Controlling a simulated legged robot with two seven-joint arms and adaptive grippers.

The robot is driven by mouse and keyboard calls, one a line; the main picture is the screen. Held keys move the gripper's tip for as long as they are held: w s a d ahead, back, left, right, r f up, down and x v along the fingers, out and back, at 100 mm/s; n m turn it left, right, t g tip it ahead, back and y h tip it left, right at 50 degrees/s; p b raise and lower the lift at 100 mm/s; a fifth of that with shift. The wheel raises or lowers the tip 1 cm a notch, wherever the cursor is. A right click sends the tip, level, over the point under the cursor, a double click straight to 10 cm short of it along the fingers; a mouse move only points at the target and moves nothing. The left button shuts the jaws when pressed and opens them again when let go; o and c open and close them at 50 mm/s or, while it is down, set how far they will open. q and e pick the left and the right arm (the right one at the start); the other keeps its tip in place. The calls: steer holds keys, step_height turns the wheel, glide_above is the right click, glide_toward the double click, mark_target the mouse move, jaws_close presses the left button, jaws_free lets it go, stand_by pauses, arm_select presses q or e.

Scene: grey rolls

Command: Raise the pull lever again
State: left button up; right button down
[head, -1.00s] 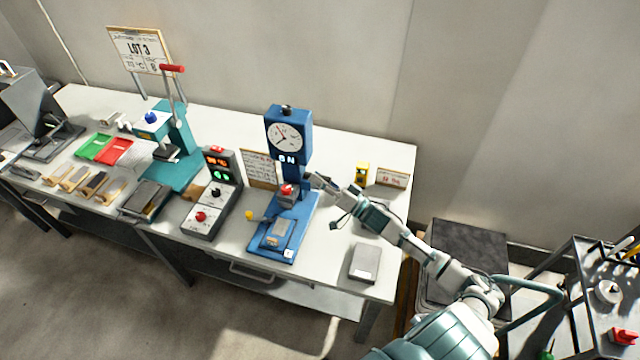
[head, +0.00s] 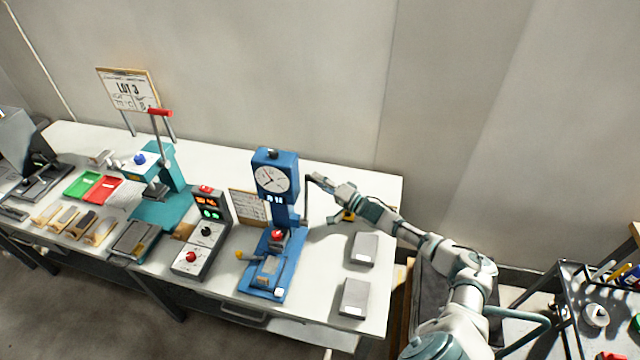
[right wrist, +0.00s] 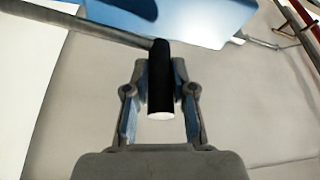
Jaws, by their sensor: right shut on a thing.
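A blue tester (head: 268,155) with a round white dial stands on the bench, with its base toward the front edge. A dark lever rod (head: 306,203) shows at its right side. My right gripper (head: 316,181) is at the upper end of this rod, about level with the dial. In the right wrist view the lever's black handle (right wrist: 160,85) lies between the two fingers of the gripper (right wrist: 160,108), which is shut on it. A grey rod (right wrist: 95,25) runs from the handle to the upper left. My left gripper is not in view.
Two grey blocks (head: 353,299) lie on the bench (head: 330,285) right of the tester. A control box (head: 203,235) stands left of it. Farther left is a teal press (head: 172,165) with a red-handled lever. A dark cart (head: 590,315) stands at the right.

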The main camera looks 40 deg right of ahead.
steer(key=shift+d, duration=0.1)
steer(key=shift+r, duration=0.2)
steer(key=c, duration=1.1)
jaws_free()
steer(key=shift+w, duration=0.15)
steer(key=shift+o, duration=0.7)
steer(key=shift+w+d+f, duration=0.1)
steer(key=shift+w+f, duration=0.25)
steer(key=shift+s+d, duration=0.1)
steer(key=shift+s, duration=0.3)
steer(key=v, duration=1.1)
steer(key=shift+d+f, duration=0.1)
steer(key=shift+f, duration=0.05)
